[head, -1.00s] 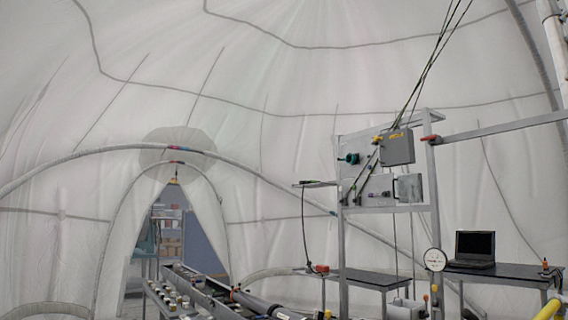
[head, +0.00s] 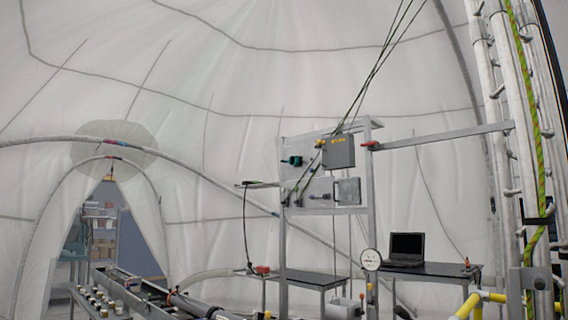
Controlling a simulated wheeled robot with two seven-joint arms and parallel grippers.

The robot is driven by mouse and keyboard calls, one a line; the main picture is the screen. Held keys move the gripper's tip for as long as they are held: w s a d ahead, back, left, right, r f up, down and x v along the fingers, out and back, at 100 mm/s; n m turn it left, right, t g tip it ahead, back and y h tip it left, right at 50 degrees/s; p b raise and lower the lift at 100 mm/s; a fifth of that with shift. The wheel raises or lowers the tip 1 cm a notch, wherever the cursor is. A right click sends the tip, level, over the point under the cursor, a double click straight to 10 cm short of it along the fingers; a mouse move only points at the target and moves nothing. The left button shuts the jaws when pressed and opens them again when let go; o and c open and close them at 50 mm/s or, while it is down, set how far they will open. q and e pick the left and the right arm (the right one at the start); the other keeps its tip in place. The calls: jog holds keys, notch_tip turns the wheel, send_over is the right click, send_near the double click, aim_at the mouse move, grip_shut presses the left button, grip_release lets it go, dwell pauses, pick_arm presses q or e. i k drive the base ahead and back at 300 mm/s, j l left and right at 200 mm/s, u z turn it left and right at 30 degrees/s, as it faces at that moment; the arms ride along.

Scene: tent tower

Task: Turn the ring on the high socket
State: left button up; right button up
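A metal frame (head: 371,215) right of the middle carries two panels, one above the other. A dark green fitting (head: 293,160) sticks out at the left of the upper panel; it may be the high socket, but it is too small to make out a ring. A grey box with a yellow label (head: 338,152) is at the right of the upper panel. A smaller fitting (head: 319,197) and a light grey box (head: 347,191) are on the lower panel. Neither of my grippers is in view.
A dark table with a laptop (head: 407,248) stands right of the frame, near a round white gauge (head: 371,259). Pale pipes with a green-yellow rope (head: 535,130) rise at the right edge. Yellow piping (head: 490,297) is low right. A long trough (head: 130,285) with jars beside it lies low left.

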aim_at(296, 160)
jog(key=i+j+z, duration=0.25)
jog(key=i+j, duration=0.3)
jog(key=i, duration=0.2)
jog(key=i+j+z, duration=0.2)
jog(key=i+j, duration=0.45)
jog(key=i+j+z, duration=0.25)
jog(key=i+j, duration=0.4)
jog(key=j, duration=0.2)
